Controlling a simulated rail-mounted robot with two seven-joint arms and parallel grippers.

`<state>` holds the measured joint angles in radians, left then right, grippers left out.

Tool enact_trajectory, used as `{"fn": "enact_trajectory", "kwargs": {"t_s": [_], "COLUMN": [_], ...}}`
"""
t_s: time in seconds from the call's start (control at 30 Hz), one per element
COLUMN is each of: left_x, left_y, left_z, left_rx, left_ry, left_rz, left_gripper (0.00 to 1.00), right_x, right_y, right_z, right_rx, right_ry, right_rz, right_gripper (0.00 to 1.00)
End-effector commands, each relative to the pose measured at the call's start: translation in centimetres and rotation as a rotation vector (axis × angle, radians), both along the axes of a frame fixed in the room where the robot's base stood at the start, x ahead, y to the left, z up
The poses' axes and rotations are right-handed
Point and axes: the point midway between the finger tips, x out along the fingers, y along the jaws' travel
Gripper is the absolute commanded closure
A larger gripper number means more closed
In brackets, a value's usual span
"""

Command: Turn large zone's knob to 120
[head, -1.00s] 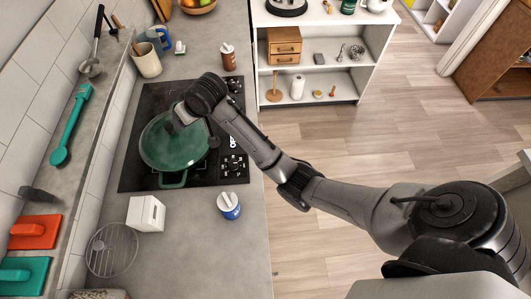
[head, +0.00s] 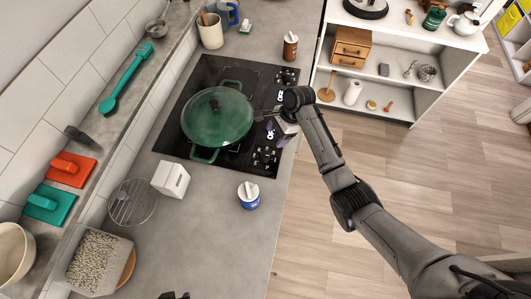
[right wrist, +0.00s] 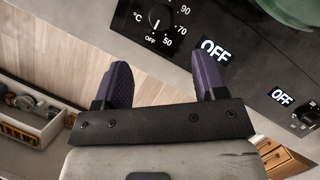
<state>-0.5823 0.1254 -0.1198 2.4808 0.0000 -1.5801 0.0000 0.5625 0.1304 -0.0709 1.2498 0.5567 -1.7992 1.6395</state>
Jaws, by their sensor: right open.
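The black hob (head: 195,95) has a control strip along its right side, with knobs at the far end (head: 287,77) and near end (head: 265,157). My right gripper (head: 275,132) is open over the middle of this strip, beside lit displays. In the right wrist view, a black knob (right wrist: 161,18) on a °C scale with OFF, 50, 70 and 90 lies beyond the open purple fingers (right wrist: 163,65), apart from them. Another knob (right wrist: 306,120) is partly cut off at right. I cannot tell which knob is the large zone's. A small dark tip, perhaps my left gripper (head: 174,296), shows at the bottom edge.
A green lidded pot (head: 218,118) stands on the hob, left of my right gripper. A blue-and-white canister (head: 249,196) and a white box (head: 171,179) stand on the near counter. A brown shaker (head: 290,47) stands beyond the hob. The floor to the right is clear.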

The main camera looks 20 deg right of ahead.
Motion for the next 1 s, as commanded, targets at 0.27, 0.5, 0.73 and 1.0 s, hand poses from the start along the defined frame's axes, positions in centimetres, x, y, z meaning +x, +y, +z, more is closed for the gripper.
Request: {"fn": "enact_trajectory", "kwargs": {"t_s": [0.27,0.5,0.73,1.0], "left_x": [0.1,0.1,0.1,0.1], "left_y": [0.1,-0.1,-0.3,-0.3], "left_z": [-0.5,-0.9,-1.2,-1.3], "left_rx": [0.002,-0.002,-0.011,-0.011], "left_ry": [-0.001,-0.002,-0.001,-0.001], "left_rz": [-0.001,0.002,0.008,0.007], "left_gripper": [0.57,0.57,0.57,0.57], "right_x": [-0.2,-0.3,-0.3,-0.3], "right_y": [2.1,3.5,4.3,4.5], "right_z": [-5.0,-8.5,-10.4,-10.9], "right_rx": [0.0,-0.001,-0.001,-0.001], "right_ry": [0.002,0.0,-0.002,-0.002], "right_rz": [0.004,0.003,0.004,0.004], "right_gripper": [0.35,0.35,0.35,0.35]}}
